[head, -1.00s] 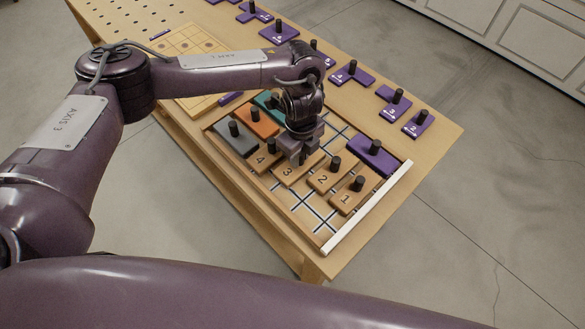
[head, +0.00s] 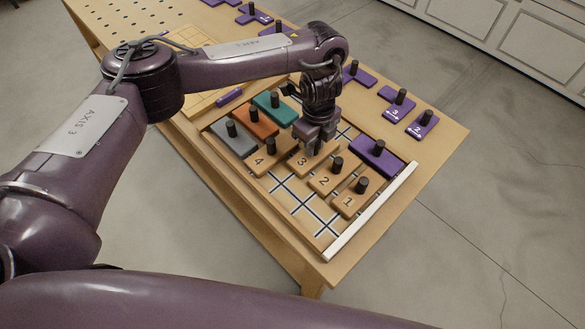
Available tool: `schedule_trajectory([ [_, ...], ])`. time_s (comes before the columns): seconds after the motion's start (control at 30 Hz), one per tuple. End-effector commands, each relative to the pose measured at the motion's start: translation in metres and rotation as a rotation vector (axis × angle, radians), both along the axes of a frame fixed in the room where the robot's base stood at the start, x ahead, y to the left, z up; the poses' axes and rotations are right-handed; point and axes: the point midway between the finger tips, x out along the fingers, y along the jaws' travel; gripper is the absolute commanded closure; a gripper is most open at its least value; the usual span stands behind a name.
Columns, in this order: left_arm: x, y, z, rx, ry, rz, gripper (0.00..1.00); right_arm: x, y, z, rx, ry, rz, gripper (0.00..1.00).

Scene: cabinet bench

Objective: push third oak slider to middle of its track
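The third oak slider (head: 301,161), marked 3, lies in the tray between slider 2 (head: 322,181) and slider 4 (head: 260,163). Slider 1 (head: 348,201) is at the near right. Each of the other oak sliders has a dark upright peg. My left gripper (head: 313,146) points down over the far end of slider 3, where its peg is hidden by the fingers. Whether the fingers are closed on that peg is not clear. My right gripper is not in view.
Grey (head: 233,138), orange (head: 257,121), teal (head: 276,107) and purple (head: 376,158) blocks with pegs share the tray. A white strip (head: 370,213) edges its right side. The gridded floor (head: 300,201) in front of the sliders is bare. More purple pieces (head: 397,103) lie behind.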

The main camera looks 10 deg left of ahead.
Motion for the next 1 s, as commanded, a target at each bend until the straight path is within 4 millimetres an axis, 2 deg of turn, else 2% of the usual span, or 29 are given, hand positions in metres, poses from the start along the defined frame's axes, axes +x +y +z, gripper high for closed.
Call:
schedule_trajectory([
  [0.03, 0.0, 0.0, 0.0, -0.001, 0.001, 0.0, 0.73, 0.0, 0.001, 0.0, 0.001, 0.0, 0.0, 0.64],
  [0.17, 0.0, 0.0, 0.0, -0.001, 0.001, 0.0, 0.56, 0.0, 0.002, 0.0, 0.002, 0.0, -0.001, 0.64],
  [0.53, 0.0, 0.0, 0.004, 0.0, 0.0, 0.0, 0.56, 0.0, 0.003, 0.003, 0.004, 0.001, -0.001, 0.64],
  [1.0, 0.0, 0.0, 0.036, 0.001, 0.001, 0.0, 0.56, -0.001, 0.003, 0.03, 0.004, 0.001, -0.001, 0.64],
])
